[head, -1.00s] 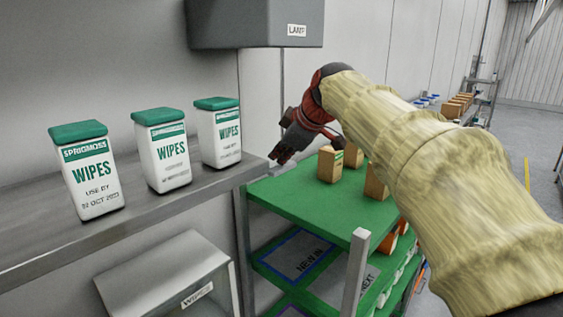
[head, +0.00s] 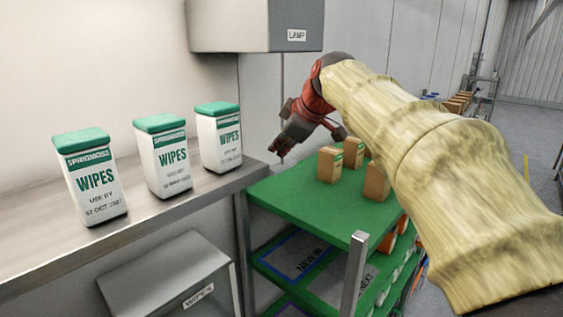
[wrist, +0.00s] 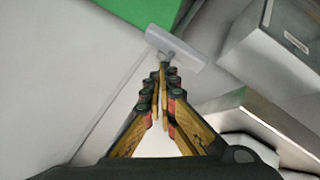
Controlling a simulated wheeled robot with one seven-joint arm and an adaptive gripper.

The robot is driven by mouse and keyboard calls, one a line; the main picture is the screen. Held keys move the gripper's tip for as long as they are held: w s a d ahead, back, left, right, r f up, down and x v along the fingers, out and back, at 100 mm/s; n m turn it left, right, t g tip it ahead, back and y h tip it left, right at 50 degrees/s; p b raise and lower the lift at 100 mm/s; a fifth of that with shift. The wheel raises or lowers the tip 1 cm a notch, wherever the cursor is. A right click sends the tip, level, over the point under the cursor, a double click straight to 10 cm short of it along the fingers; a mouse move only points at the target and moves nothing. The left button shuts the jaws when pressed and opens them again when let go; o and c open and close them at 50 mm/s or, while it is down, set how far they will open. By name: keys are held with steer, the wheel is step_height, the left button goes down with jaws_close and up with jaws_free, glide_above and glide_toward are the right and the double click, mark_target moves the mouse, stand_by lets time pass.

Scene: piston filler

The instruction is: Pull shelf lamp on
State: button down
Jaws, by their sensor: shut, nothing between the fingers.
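The shelf lamp (head: 255,22) is a grey box labelled LAMP, mounted on the wall above the shelf. A thin cord (head: 282,75) hangs from its right end towards my gripper. The wall and shelf under the lamp are brightly lit. My gripper (head: 282,146) is below the lamp, right of the shelf end and above the cart's far left corner. In the wrist view its fingers (wrist: 163,78) are together and hold nothing. A pale grey bar (wrist: 176,45) shows just beyond the fingertips; I cannot tell if it touches them. The cord's lower end is not clear.
Several white wipes tubs with green lids (head: 163,158) stand on the steel shelf (head: 150,222). A bin (head: 165,275) labelled WIPES is under it. The green cart (head: 285,205) carries several brown cartons (head: 330,165); its grey post (head: 355,270) rises in front.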

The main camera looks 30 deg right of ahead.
mark_target(280, 165)
step_height(280, 165, up, 6)
steer(key=p, duration=0.3)
steer(key=shift+p, duration=0.4)
stand_by(0.5)
